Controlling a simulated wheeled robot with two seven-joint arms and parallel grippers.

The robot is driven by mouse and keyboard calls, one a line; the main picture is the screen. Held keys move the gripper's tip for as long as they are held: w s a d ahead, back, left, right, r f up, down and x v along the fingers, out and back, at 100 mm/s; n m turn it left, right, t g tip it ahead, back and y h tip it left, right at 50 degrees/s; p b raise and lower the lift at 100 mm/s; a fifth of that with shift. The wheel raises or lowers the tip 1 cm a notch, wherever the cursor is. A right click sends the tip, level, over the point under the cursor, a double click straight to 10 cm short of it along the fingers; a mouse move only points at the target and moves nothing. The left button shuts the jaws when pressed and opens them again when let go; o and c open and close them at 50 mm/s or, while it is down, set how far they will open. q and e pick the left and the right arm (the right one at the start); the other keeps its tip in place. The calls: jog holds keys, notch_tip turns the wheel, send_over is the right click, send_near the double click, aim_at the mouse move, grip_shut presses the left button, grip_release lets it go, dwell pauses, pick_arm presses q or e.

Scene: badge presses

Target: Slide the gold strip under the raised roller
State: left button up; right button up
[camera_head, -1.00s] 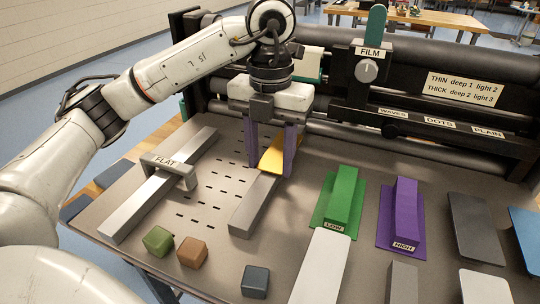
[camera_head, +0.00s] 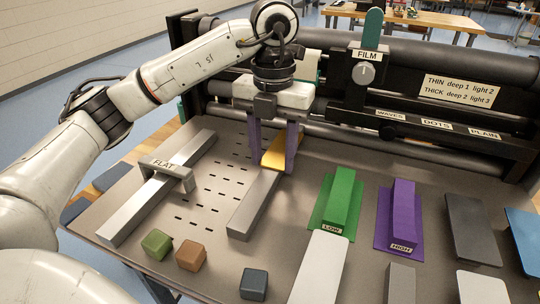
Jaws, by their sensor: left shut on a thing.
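The gold strip (camera_head: 273,154) lies at the far end of a grey bar (camera_head: 253,204) on the table, near the press. My left gripper (camera_head: 272,165) points down and is shut on the gold strip, one purple finger on each side of it. My right gripper is not in view.
A FLAT-labelled bridge (camera_head: 167,170) spans a long bar at left. A green LOW block (camera_head: 342,200) and purple HIGH block (camera_head: 402,212) stand to the right. Small green (camera_head: 157,244), brown (camera_head: 191,255) and dark (camera_head: 254,283) cubes lie at the front. The slotted area (camera_head: 212,190) is clear.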

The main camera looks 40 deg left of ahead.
aim_at(282, 148)
pick_arm(q)
jog(key=shift+w+a+p, duration=0.25)
jog(key=shift+w+p, duration=0.15)
jog(key=shift+w, duration=0.75)
jog(key=shift+w+a+p, duration=0.25)
jog(key=shift+w+p, duration=0.15)
jog(key=shift+w, duration=0.7)
jog(key=shift+w+a+r, duration=0.1)
jog(key=shift+w+r, duration=0.05)
jog(key=shift+w, duration=0.4)
jog(key=shift+w+a+f+p, duration=0.2)
jog(key=shift+w+a+p, duration=0.05)
jog(key=shift+w+p, duration=0.45)
jog(key=shift+w+a+r, duration=0.2)
jog(key=shift+w+r, duration=0.05)
jog(key=shift+r, duration=0.05)
jog(key=shift+w+r, duration=0.1)
jog(key=shift+w, duration=0.05)
